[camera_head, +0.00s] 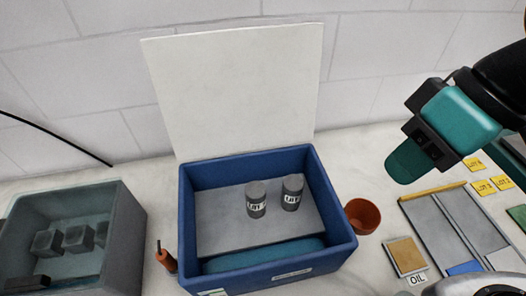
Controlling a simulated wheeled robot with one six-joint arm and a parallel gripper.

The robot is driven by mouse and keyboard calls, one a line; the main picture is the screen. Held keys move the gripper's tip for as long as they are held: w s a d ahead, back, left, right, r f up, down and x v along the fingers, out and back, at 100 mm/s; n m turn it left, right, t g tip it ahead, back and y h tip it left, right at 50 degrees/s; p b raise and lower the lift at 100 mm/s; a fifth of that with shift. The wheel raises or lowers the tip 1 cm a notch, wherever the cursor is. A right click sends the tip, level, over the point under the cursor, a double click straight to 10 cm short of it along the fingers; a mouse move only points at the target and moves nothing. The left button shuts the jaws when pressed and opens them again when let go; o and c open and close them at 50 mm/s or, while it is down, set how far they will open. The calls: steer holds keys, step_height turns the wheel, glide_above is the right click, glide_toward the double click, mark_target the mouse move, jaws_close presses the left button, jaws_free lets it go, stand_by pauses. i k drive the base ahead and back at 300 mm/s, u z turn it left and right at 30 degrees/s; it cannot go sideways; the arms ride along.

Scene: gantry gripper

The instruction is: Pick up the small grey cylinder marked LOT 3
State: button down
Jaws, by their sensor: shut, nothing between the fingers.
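Two small grey cylinders stand upright inside the open blue box, on its grey inner floor. The left cylinder (256,193) and the right cylinder (292,187) each have a white label starting "LOT"; the numbers are not legible. The blue box (347,236) has its white lid (235,85) raised at the back. My gripper (402,164) is at the upper right, beyond the box's right side and apart from both cylinders. It is shut and empty.
An orange cup (362,215) stands right of the box. A tan pad (406,256) with an OIL label and a grey divided tray (437,218) lie further right, near yellow LOT tags (485,187). A grey bin (128,225) with dark blocks and an orange-handled tool (166,261) are left.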

mark_target(294, 184)
steer(key=k, duration=0.5)
steer(key=u, duration=2.75)
steer(key=k, duration=0.75)
steer(key=z, duration=1.75)
